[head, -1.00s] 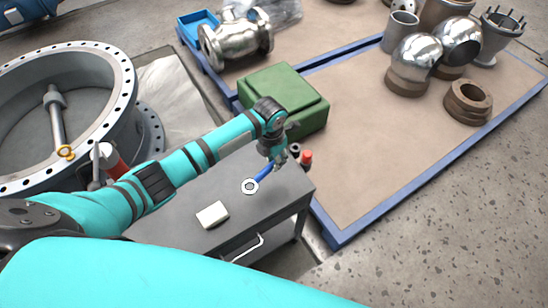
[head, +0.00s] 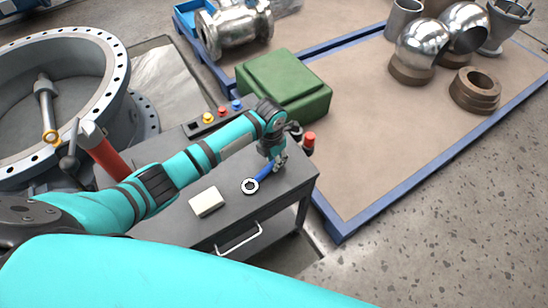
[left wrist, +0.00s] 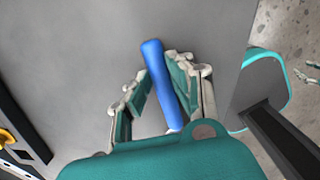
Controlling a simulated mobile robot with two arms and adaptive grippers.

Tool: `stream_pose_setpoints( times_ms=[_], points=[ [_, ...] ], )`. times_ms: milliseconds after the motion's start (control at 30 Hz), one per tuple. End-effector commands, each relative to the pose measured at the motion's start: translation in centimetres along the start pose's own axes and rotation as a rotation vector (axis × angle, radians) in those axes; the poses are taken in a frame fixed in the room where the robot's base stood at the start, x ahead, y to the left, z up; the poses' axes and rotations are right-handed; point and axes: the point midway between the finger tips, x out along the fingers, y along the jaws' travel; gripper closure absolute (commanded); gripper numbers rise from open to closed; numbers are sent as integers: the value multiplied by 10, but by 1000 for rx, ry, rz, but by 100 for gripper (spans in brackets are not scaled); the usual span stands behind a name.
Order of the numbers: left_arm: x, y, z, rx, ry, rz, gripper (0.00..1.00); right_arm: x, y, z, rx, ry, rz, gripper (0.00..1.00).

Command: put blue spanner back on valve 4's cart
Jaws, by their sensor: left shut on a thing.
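My left gripper (head: 278,163) is shut on the handle of the blue spanner (head: 264,173), above the grey top of a cart (head: 225,225). The spanner's pale ring end points toward the lower left. In the left wrist view the blue handle (left wrist: 160,75) lies between the two fingers (left wrist: 158,98), with grey surface behind it. I cannot tell whether the spanner touches the cart top. No valve number is readable. Small finger-like parts at the right edge of the left wrist view may be my right gripper (left wrist: 306,76); their state is unclear.
A cream block (head: 207,202) lies on the cart, with a red-capped item (head: 309,141) at its right edge. A green box (head: 285,88) stands behind.

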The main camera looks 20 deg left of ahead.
Motion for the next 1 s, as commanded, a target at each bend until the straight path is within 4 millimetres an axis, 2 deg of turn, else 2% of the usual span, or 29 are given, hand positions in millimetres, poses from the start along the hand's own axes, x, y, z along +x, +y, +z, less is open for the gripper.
stream_pose_setpoints(
  times_ms=[100,133,333,667,767,1000],
  points=[
    [-1,0,0,0,-1,0,100,-1,2,0,-1,-1,2,60],
    [-1,0,0,0,-1,0,79,-1,2,1,-1,-1,3,60],
    [-1,0,0,0,0,1,53,-1,6,2,-1,-2,7,60],
    [-4,0,0,0,0,1,53,-1,8,3,0,-4,10,60],
    [-15,1,1,2,-3,2,53,-1,7,3,0,-4,8,60],
    [-66,2,1,2,-4,4,53,0,6,2,0,-3,7,60]
  ],
)
